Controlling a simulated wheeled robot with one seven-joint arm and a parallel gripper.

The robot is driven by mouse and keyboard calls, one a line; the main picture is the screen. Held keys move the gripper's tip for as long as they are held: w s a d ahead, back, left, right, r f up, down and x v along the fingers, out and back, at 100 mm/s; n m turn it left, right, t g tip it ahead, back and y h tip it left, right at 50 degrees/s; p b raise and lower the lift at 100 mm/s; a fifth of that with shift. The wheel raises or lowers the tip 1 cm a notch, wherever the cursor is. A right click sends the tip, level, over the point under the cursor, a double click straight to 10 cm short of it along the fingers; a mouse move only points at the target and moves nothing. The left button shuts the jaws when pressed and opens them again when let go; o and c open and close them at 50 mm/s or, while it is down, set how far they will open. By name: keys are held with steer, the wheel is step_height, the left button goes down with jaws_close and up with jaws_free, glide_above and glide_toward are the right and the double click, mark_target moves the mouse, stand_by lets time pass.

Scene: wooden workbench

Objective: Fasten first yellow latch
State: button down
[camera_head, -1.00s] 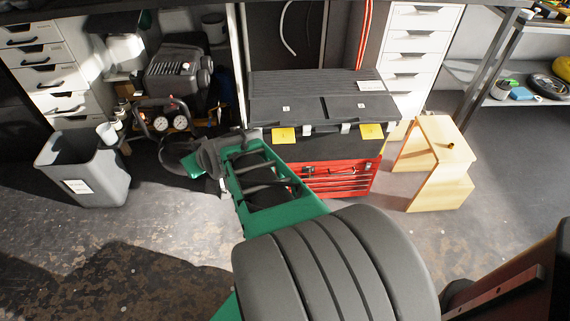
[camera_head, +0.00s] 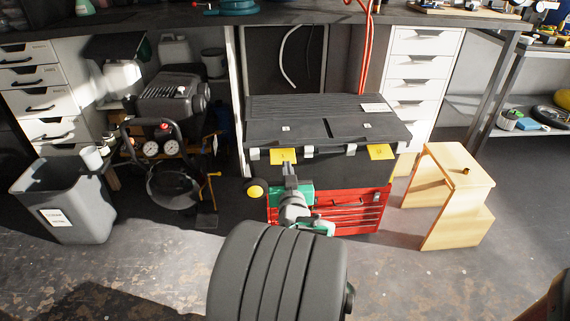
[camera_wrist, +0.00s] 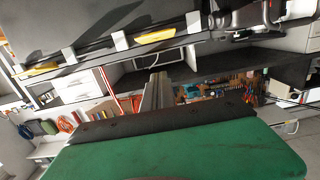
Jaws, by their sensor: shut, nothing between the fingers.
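A black toolbox (camera_head: 310,109) has two yellow latches on its front edge. The left yellow latch (camera_head: 284,156) and the right yellow latch (camera_head: 380,152) both stick out as flat flaps below the lid edge. My gripper (camera_head: 289,168) is just below the left latch, pointing up toward it; whether they touch is unclear. In the wrist view the shut, empty fingers (camera_wrist: 158,80) show below the nearer left latch (camera_wrist: 155,35), with a visible gap in the picture. The right latch (camera_wrist: 42,69) is farther off there. My green wrist hides part of the chest below.
The toolbox stands over a red drawer chest (camera_head: 345,210). A wooden step stool (camera_head: 455,170) is at the right. A compressor (camera_head: 165,145) and a grey bin (camera_head: 68,205) are at the left. The workbench top (camera_head: 300,17) is above and behind. Floor is free at the front.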

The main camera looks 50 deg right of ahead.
mark_target(285, 155)
steer(key=w+d+f+b, duration=0.3)
steer(key=w+d+f, duration=0.1)
steer(key=w+d, duration=0.1)
steer(key=shift+w+d+f, duration=0.25)
steer(key=shift+w+d, duration=0.1)
steer(key=shift+d, duration=0.35)
